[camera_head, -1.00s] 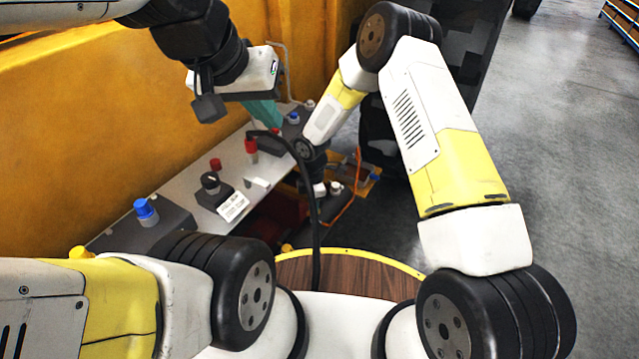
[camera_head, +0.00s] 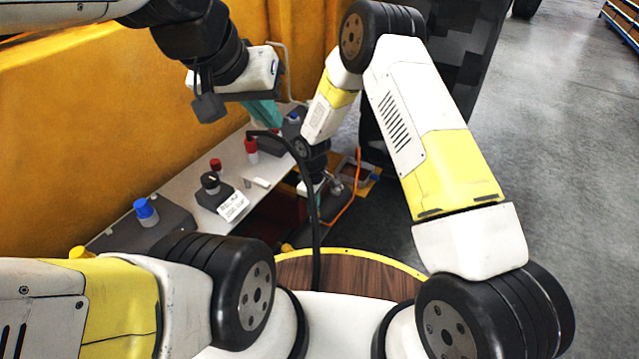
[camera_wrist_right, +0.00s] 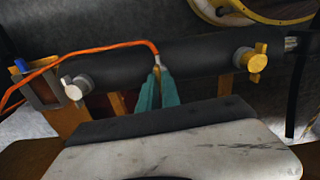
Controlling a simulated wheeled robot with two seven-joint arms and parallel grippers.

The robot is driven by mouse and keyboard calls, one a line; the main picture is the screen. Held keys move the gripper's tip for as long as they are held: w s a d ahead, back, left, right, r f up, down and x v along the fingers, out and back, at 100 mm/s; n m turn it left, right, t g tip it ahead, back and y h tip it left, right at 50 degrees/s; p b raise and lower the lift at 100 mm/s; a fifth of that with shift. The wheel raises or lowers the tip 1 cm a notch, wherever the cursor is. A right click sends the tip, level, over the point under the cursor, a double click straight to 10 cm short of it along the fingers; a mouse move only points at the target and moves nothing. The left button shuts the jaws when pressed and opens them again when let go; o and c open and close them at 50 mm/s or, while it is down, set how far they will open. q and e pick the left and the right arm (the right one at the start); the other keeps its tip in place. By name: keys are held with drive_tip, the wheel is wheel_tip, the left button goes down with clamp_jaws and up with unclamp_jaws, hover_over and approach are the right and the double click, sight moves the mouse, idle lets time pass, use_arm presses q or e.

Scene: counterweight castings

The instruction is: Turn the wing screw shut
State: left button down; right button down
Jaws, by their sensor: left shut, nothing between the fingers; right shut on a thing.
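In the right wrist view, my right gripper (camera_wrist_right: 157,90) has teal fingers shut on a small pale fitting (camera_wrist_right: 157,66) at the end of an orange hose, on a dark horizontal cylinder. The fingers hide most of this fitting, so I cannot tell whether it is a wing screw. A silver winged screw (camera_wrist_right: 76,88) sits on the cylinder to the left of the fingers. A yellowish winged screw (camera_wrist_right: 252,62) sits to the right. Both stand apart from the fingers. In the head view, my left gripper (camera_head: 266,113) is shut and empty above the grey panel.
The orange hose (camera_wrist_right: 95,50) runs left along the cylinder (camera_wrist_right: 200,55). A black cable (camera_wrist_right: 297,85) hangs at the right. In the head view, the grey panel (camera_head: 180,184) carries blue, red and black knobs beside a yellow wall (camera_head: 110,110). Open floor (camera_head: 560,190) lies right.

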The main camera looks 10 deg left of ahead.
drive_tip(key=shift+a, duration=0.1)
idle(0.5)
drive_tip(key=c, duration=1.6)
unclamp_jaws()
drive_tip(key=shift+o, duration=0.2)
wheel_tip(320, 180, up, 8)
drive_tip(key=shift+f, duration=0.1)
